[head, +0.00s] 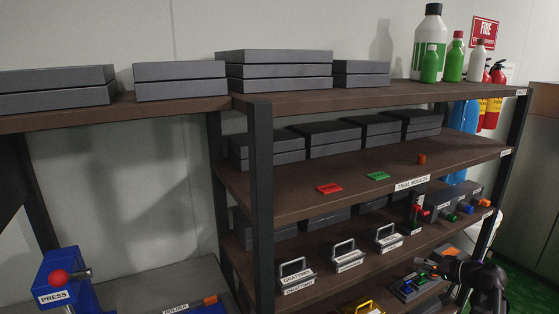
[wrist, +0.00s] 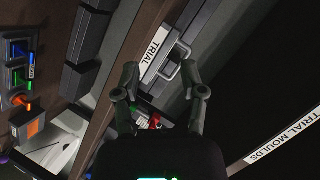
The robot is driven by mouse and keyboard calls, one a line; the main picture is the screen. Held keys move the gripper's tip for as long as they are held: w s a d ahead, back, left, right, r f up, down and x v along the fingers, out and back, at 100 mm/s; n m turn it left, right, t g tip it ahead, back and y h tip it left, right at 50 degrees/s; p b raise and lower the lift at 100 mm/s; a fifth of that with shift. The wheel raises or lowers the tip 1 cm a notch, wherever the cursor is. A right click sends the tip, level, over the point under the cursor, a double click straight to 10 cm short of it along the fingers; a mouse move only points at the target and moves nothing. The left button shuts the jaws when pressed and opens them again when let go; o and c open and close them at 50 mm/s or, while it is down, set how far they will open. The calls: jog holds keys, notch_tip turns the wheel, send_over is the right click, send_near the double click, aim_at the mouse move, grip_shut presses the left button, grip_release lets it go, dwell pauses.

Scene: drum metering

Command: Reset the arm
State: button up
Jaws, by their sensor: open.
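My gripper (wrist: 157,60) shows in the wrist view with its two dark fingers spread apart and nothing held between them. Beyond the fingers is a dark case with a grey handle and a white label reading TRIAL (wrist: 153,50). I cannot tell how far the fingertips are from it. In the head view my gripper (head: 424,265) is small and dark at the lower right, in front of the lower shelves.
The dark brown shelf rack (head: 290,185) fills the middle. Handled cases (head: 296,272) stand on a lower shelf, with a red plate (head: 329,189) and green plate (head: 377,176) above. A blue press (head: 62,280) stands lower left. Bottles (head: 430,45) stand on top.

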jog(key=s+a+f+n+g+h+p, duration=0.1)
jog(key=s+a+f+g+h, duration=0.1)
jog(key=a, duration=0.8)
jog(key=s+a+f+n+g+h+p, duration=0.1)
jog(key=s+a+g, duration=0.4)
jog(key=a, duration=0.6)
jog(key=s+a+f+n+g+h+p, duration=0.1)
jog(key=s+a+f+g+h, duration=0.3)
jog(key=a, duration=0.7)
jog(key=shift+f+n+h+p, duration=0.35)
jog(key=shift+f+n+h, duration=0.25)
jog(key=shift+n+h, duration=0.15)
